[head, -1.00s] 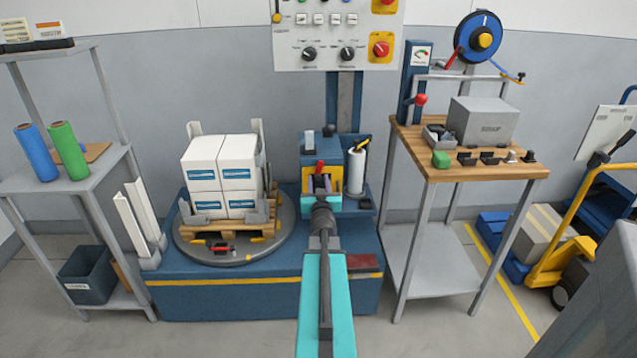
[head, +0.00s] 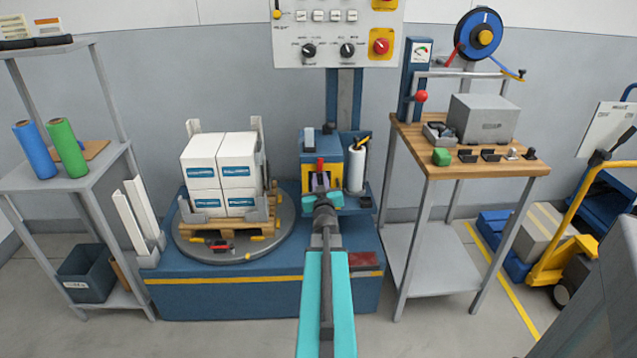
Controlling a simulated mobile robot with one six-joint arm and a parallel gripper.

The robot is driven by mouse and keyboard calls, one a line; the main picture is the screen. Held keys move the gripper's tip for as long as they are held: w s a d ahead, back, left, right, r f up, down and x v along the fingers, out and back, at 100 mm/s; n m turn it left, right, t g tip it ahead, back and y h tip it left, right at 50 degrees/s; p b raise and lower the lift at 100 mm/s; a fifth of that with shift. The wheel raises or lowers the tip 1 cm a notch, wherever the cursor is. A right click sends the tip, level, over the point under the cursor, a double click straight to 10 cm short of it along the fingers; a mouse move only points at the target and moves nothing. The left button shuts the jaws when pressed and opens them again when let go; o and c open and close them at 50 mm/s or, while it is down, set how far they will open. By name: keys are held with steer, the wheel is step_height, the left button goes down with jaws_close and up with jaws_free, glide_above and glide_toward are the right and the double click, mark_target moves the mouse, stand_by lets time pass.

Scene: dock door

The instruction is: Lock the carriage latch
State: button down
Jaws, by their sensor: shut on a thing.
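The carriage (head: 329,147) is a blue box with a yellow front on the mast behind the turntable, in the middle of the head view. Its carriage latch (head: 320,164) is a small lever at the yellow front, and only its upper end shows. My gripper (head: 320,183) reaches in from below, in front of the carriage. Its fingers are shut on the latch, and they and the wrist hide its lower part.
White boxes on a wooden pallet (head: 240,228) stand on the round turntable (head: 188,244) at left. A film roll (head: 356,168) stands right of the carriage. A control panel (head: 335,35) hangs above. A wooden workbench (head: 500,171) is at right.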

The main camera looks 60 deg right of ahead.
steer(key=shift+s+d+n, duration=0.15)
steer(key=shift+s+n, duration=0.05)
steer(key=shift+n, duration=0.5)
steer(key=c, duration=1.6)
jaws_free()
steer(key=shift+c, duration=0.2)
steer(key=p+v, duration=0.1)
steer(key=v, duration=0.4)
steer(key=shift+s+a+r, duration=0.15)
steer(key=shift+s+a, duration=0.05)
steer(key=shift+a, duration=0.2)
